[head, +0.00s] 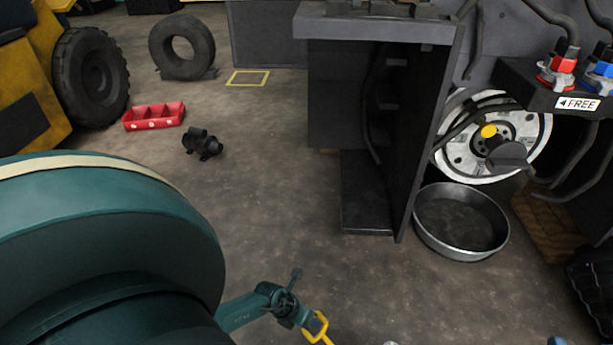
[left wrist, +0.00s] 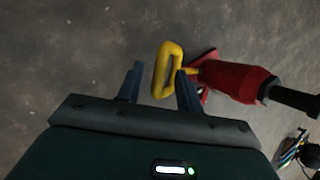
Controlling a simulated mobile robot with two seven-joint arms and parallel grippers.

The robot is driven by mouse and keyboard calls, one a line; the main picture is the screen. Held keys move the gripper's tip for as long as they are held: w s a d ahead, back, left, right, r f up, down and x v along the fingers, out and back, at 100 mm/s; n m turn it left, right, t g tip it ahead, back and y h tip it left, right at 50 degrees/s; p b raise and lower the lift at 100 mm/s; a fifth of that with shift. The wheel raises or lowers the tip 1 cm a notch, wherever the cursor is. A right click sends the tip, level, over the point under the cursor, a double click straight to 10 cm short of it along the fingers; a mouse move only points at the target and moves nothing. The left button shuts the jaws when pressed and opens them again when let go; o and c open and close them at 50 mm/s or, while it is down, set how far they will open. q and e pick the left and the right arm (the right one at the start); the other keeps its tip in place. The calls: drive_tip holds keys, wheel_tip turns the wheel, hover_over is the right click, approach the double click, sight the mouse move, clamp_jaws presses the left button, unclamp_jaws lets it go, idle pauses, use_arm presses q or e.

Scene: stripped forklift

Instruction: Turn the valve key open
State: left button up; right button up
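A yellow loop-shaped key (head: 317,328) shows at the bottom edge of the head view, beside the fingers of my left gripper (head: 297,312). In the left wrist view the yellow key (left wrist: 160,72) stands between the two spread fingers of my left gripper (left wrist: 158,84). There is a clear gap on its left; the right finger overlaps its right edge, and I cannot tell if they touch. The key's short stem points toward a red body (left wrist: 236,81) with a dark pipe at its right. The head view cuts off what lies below the key. My right gripper is not in view.
A dark metal frame (head: 430,130) stands right of centre, with a round metal pan (head: 461,222) on the floor beside it. A wheel hub (head: 465,150) is behind. A red tray (head: 154,116) and black part (head: 202,144) lie at left. The middle floor is clear.

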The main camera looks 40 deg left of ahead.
use_arm(q)
drive_tip(key=shift+w+f, duration=0.1)
drive_tip(key=shift+c, duration=0.3)
clamp_jaws()
